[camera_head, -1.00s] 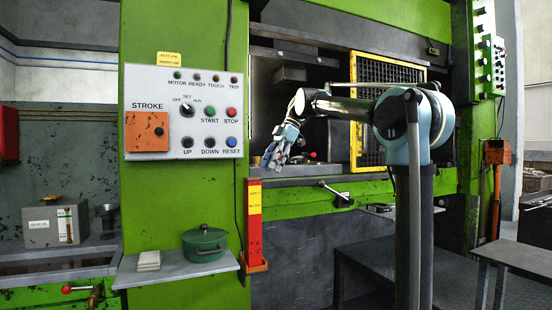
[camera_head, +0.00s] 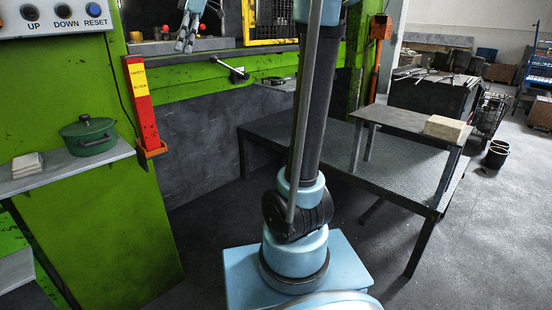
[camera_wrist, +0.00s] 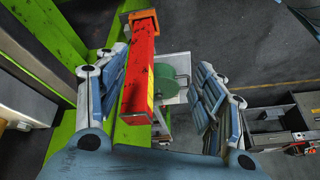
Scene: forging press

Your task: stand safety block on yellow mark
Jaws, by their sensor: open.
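The safety block (camera_head: 144,103) is a tall red post with a yellow label. It stands upright in an orange holder (camera_head: 151,150) on the green press column. My gripper (camera_head: 187,32) is open and empty, above and to the right of the block in the head view. In the wrist view the block (camera_wrist: 139,80) appears between the spread fingers of my gripper (camera_wrist: 155,85), closer to the left finger, with its top end toward the camera. No contact can be made out. I cannot make out the yellow mark; part of the press opening is cut off at the top.
A green pot (camera_head: 89,137) and a white stack (camera_head: 27,165) sit on a shelf left of the block. A lever handle (camera_head: 232,70) sticks out of the press front. A low metal platform and a small bench (camera_head: 408,121) with a tan block stand at the right.

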